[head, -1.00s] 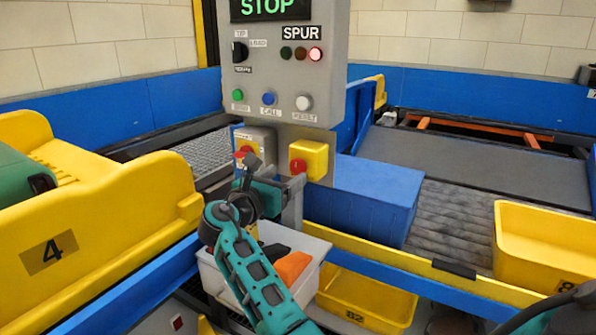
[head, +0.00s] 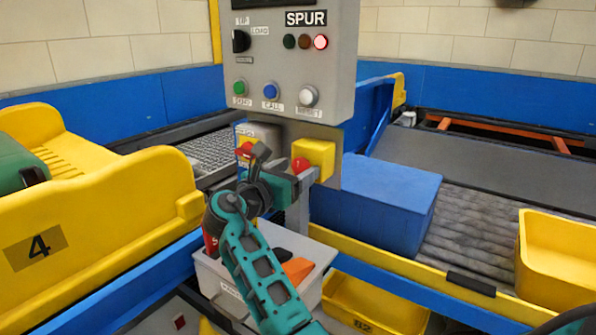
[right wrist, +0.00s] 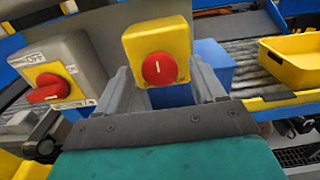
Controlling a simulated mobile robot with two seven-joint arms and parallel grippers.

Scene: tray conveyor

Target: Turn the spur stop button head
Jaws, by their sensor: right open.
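The spur stop button is a yellow box (head: 316,155) with a round red head (head: 301,164) under the grey control panel. In the right wrist view the red head (right wrist: 158,69) faces me, with a short white upright mark. My right gripper (head: 287,166) is open just in front of the button. In the right wrist view its two fingers stand left and right of the head, apart from it as far as I can see. The head view does not settle the remaining depth. I cannot identify my left gripper in these frames.
A grey box with a red rotary handle (right wrist: 45,88) sits close left of the button. A blue box (head: 375,205) lies right. A white bin (head: 215,275) and yellow tray (head: 375,305) are below.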

